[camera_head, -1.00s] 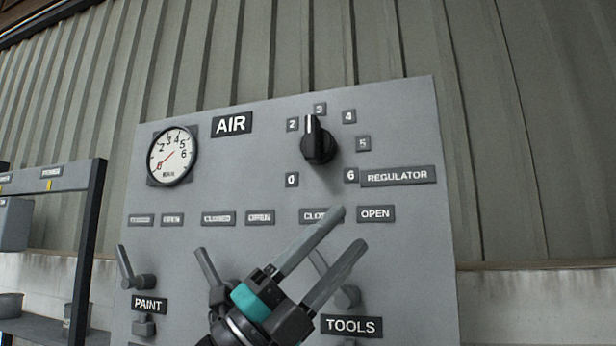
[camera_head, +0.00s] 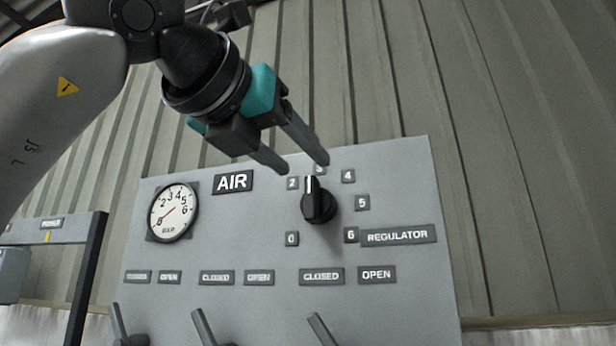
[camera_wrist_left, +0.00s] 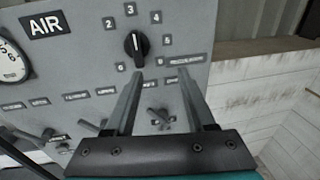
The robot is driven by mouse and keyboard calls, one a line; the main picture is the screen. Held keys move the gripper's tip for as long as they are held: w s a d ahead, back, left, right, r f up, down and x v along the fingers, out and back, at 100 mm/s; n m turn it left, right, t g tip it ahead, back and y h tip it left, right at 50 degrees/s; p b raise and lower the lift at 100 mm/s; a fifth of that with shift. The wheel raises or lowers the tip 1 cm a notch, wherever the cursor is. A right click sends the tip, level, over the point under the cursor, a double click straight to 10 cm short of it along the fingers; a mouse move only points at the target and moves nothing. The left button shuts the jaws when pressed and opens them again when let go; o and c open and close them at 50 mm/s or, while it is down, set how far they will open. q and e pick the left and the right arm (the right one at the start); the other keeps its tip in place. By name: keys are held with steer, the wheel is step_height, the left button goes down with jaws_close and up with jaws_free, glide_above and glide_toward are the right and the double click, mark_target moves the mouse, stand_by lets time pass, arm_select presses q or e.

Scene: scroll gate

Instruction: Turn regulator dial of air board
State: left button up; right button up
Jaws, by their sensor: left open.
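The regulator dial (camera_head: 318,201) is a black knob on the grey air board (camera_head: 250,235), with a white pointer line aimed up, between the 2 and 3 labels. My left gripper (camera_head: 308,168) is open and empty, its two grey fingers just above the dial in the head view and apart from it in the picture. In the left wrist view the dial (camera_wrist_left: 134,44) shows beyond the open fingertips (camera_wrist_left: 165,78), above and left of the gap. A round gauge (camera_head: 173,212) has its needle near 0. My right gripper is not in view.
Several lever handles (camera_head: 203,327) stick out along the board's lower part, under CLOSED and OPEN labels. A dark-framed shelf (camera_head: 90,270) stands to the left. A corrugated wall (camera_head: 520,150) is behind; the space right of the board looks clear.

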arm_select(q)
step_height(320, 180, up, 2)
steer(key=s+a+n+t+y, duration=0.1)
steer(key=a+n+y, duration=0.1)
steer(key=a, duration=0.1)
steer(key=p, duration=0.6)
glide_toward(309, 179)
steer(key=shift+t, duration=0.3)
steer(key=x, duration=0.8)
steer(key=shift+d+f, duration=0.1)
steer(key=shift+f, duration=0.1)
steer(key=shift+x, duration=0.75)
steer(key=shift+f, duration=0.15)
jaws_close()
